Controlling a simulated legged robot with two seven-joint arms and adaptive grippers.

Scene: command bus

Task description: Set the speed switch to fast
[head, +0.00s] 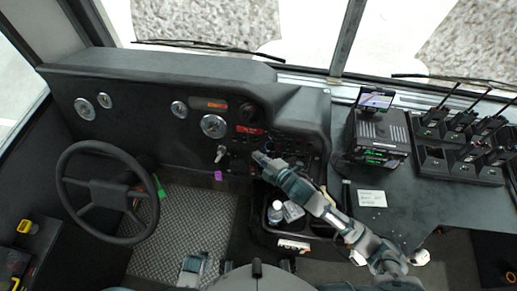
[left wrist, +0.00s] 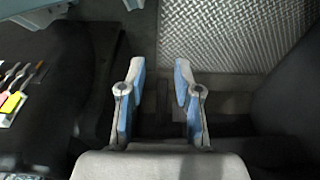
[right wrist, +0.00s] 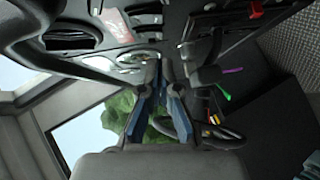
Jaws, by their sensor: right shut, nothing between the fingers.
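The speed switch cannot be picked out with certainty. A dark dashboard panel (head: 285,143) with several small controls lies just behind and right of my right gripper's tip. My right gripper (head: 258,156) reaches in from the lower right to the front of the dashboard, left of that panel. In the right wrist view my right gripper (right wrist: 159,66) is shut and empty, its tips close to the panel controls; contact cannot be told. My left gripper (head: 195,265) is low at the bottom of the head view. In the left wrist view it (left wrist: 157,85) is open and empty over the floor.
A steering wheel (head: 103,194) stands left. A silver-knobbed lever (head: 221,153) and a purple tag (head: 218,175) are just left of my right gripper. A bin (head: 270,223) with a bottle (head: 275,211) sits below my right arm. Radios (head: 465,140) line the right counter.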

